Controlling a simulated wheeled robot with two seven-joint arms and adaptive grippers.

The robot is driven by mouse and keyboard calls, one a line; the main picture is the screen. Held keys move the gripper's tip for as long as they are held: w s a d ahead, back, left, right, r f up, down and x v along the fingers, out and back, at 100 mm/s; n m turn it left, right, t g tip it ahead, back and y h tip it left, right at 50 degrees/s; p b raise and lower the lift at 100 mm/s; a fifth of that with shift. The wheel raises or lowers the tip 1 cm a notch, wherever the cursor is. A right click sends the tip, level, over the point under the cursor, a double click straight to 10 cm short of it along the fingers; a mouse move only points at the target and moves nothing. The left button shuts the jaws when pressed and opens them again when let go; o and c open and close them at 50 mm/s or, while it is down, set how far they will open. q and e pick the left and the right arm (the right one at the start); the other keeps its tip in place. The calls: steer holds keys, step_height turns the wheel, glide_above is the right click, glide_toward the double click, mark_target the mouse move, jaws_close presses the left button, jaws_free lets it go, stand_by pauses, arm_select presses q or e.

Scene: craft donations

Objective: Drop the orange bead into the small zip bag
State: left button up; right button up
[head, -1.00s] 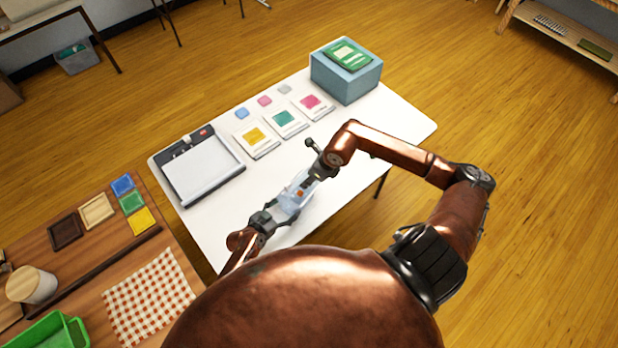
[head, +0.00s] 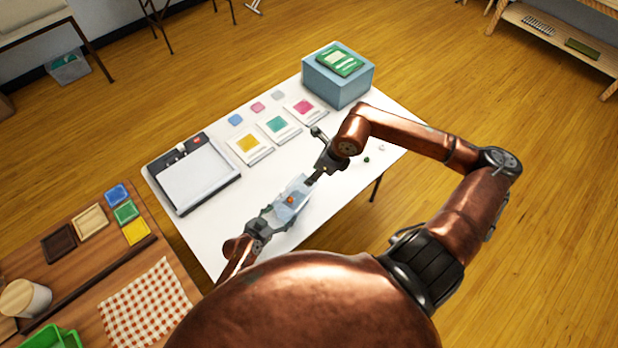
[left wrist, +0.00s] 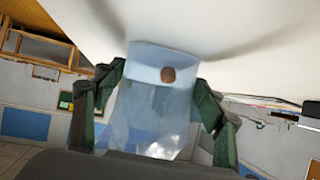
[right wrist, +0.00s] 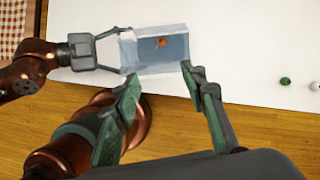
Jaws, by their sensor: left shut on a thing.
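The clear, pale-blue small zip bag (head: 283,211) is held over the white table by my left gripper (head: 268,222), which is shut on its lower end. The bag also shows between the left fingers in the left wrist view (left wrist: 150,115) and beyond my right fingers in the right wrist view (right wrist: 138,55). The orange bead (head: 291,200) shows within the bag's upper part, near its mouth; it also shows in the right wrist view (right wrist: 160,42) and, darker, in the left wrist view (left wrist: 168,75). My right gripper (right wrist: 160,75) is open and empty, just off the bag's mouth.
A green bead (head: 366,160) and a white bead (head: 382,148) lie on the table to the right. A grey-framed white board (head: 195,175), several coloured packets and a blue box (head: 338,80) stand farther back. A wooden table (head: 75,265) adjoins at left.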

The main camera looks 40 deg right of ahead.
steer(key=shift+v, duration=0.8)
arm_select(q)
steer(key=o, duration=0.9)
steer(key=shift+o, duration=0.2)
steer(key=shift+a, duration=0.1)
